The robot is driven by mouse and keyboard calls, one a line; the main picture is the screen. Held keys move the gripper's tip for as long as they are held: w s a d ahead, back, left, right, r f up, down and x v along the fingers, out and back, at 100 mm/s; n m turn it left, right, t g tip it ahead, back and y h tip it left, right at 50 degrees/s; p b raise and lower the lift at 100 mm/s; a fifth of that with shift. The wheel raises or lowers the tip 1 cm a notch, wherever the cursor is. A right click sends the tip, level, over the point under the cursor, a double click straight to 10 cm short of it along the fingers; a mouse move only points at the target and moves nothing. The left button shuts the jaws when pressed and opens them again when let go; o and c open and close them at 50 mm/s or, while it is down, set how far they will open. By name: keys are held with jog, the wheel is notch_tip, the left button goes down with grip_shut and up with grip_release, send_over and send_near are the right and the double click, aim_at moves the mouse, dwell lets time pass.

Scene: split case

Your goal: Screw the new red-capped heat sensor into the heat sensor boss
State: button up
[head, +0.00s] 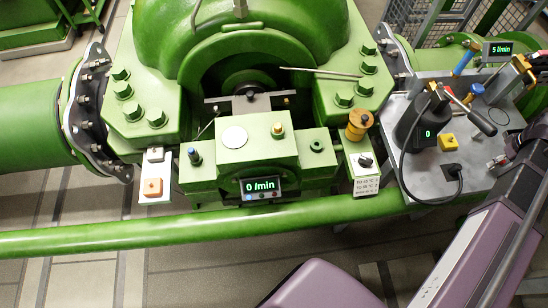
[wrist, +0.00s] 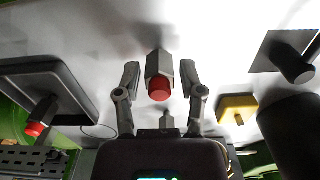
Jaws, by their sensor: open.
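A sensor with a red cap (wrist: 158,90) and a grey hexagonal body shows in the middle of the wrist view. My gripper (wrist: 159,80) is open, with one finger on each side of this sensor; I see gaps between the fingers and it. A second red-capped piece (wrist: 35,129) shows at the left of the wrist view, beside a dark block. In the head view, a green boss with a dark hole (head: 318,146) is on the right of the green bearing housing (head: 240,150). No label confirms that it is the heat sensor boss. My arm is at the right edge there.
The grey side table (head: 425,175) holds a black hand pump (head: 420,122) with a lever and cable, a yellow block (head: 446,142) and a blue-handled piece (head: 466,60). A green rail (head: 150,236) crosses the front. An orange-capped cup (head: 358,122) stands right of the boss.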

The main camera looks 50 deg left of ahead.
grip_shut()
jog(key=shift+r+p, duration=2.55)
